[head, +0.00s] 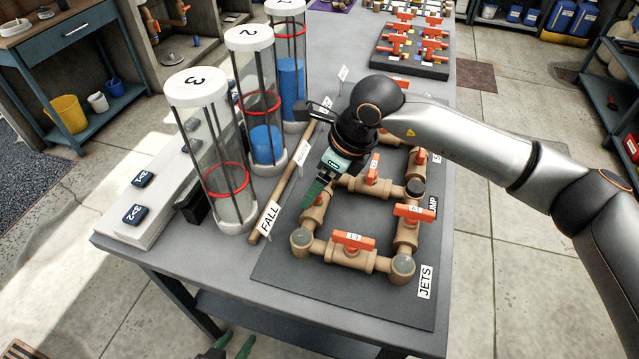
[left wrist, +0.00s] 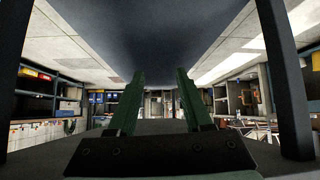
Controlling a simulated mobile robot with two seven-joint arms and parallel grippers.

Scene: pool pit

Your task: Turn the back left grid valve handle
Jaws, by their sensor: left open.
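A pipe grid (head: 345,262) with orange valve handles lies on a dark mat on the table. Its front handle (head: 353,240), right handle (head: 414,211) and middle handle (head: 373,168) show. My right gripper (head: 312,194) points down over its left side and partly hides an orange handle there; whether they touch is unclear, and so is its opening. A dark board (head: 408,65) farther back carries several red-orange valve handles, including one at its back left (head: 404,16). My left gripper (head: 234,347) is low beside the table's front; in the left wrist view its green fingers (left wrist: 160,103) are apart and empty.
Tall clear cylinders (head: 213,150) with red rings stand left of the mat. A wooden strip (head: 290,183) with a FALL tag lies between. A dark surface (left wrist: 155,35) spans above the left fingers. My right arm crosses the table's right side.

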